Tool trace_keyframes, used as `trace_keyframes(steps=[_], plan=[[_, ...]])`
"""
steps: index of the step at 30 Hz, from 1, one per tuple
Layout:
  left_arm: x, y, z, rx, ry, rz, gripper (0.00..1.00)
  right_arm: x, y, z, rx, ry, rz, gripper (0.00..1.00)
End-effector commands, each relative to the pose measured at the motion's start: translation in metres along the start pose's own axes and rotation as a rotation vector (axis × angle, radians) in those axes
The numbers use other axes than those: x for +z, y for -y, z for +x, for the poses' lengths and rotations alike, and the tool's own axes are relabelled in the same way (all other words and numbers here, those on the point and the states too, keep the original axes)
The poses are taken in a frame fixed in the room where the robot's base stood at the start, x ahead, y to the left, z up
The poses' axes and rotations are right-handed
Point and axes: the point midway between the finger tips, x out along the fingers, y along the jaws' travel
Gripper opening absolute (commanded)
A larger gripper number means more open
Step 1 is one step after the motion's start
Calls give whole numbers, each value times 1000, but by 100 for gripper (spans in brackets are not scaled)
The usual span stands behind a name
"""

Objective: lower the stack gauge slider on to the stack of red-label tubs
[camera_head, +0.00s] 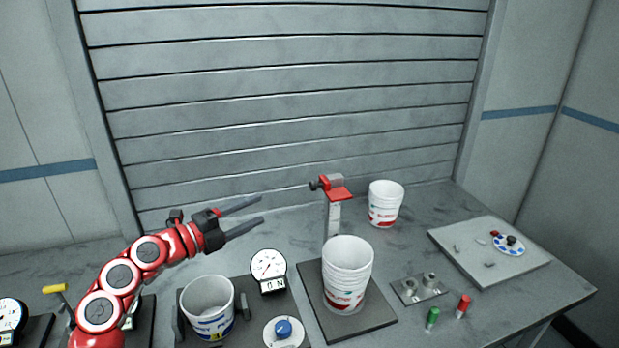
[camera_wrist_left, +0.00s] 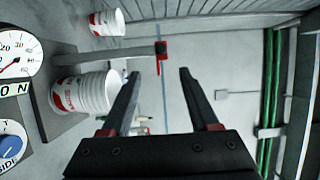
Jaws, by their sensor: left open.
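The stack gauge slider (camera_head: 334,191) is a red piece high on an upright post (camera_head: 333,218) with a scale, above and behind the stack. The stack of red-label tubs (camera_head: 346,272) stands upright on a dark base plate, below the slider and apart from it. In the left wrist view the slider (camera_wrist_left: 162,54) shows beyond the fingers and the stack (camera_wrist_left: 84,92) lies at the left. My left gripper (camera_head: 262,209) is open and empty, left of the slider in the head view. My right gripper is not in view.
A single red-label tub (camera_head: 385,204) stands behind the post at right. A blue-label tub (camera_head: 208,307), a dial (camera_head: 268,268) and a blue knob (camera_head: 283,329) are at front left. Green (camera_head: 432,319) and red (camera_head: 463,306) pieces stand right of the stack, before a grey board (camera_head: 470,255).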

Motion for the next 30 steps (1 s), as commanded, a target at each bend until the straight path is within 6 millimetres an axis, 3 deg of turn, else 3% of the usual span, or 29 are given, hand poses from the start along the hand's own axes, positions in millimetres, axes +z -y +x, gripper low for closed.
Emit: trace_keyframes(steps=[5, 21, 30], plan=[[0, 3, 19, -1, -1, 0, 61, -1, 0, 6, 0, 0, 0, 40], [-1, 6, 141, -6, -2, -4, 61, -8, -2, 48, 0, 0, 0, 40], [-1, 1, 171, -2, -1, 0, 61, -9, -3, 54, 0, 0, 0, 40]])
